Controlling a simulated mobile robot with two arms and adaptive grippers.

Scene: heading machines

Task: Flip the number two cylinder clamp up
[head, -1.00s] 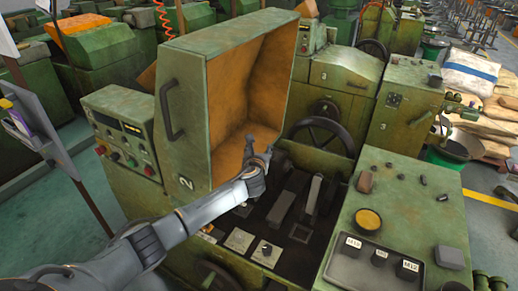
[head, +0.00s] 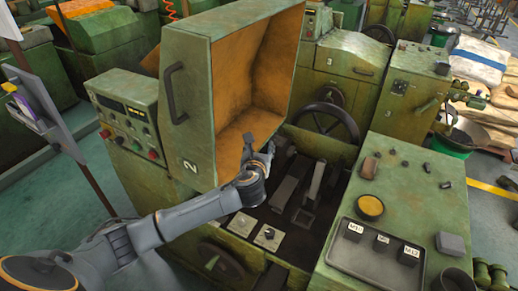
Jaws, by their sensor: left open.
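The green machine marked 2 (head: 190,165) stands in front of me with its orange-lined hood (head: 262,85) raised. Dark grey clamp-like bars lie in its open bed; one bar (head: 284,192) and a second bar (head: 314,182) slant upward side by side. I cannot tell which is the number two cylinder clamp. My left gripper (head: 259,146) is open and empty, at the lower edge of the hood opening, left of and above the bars in the picture. No contact with them shows. My arm and wrist hide part of the bed's left side. My right gripper is not in view.
A handwheel (head: 327,124) stands behind the bed. A green panel (head: 405,180) with a yellow button and a tray of labelled blocks (head: 378,250) is at the right. A control box (head: 125,115) is at the left. Open room over the bed is narrow.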

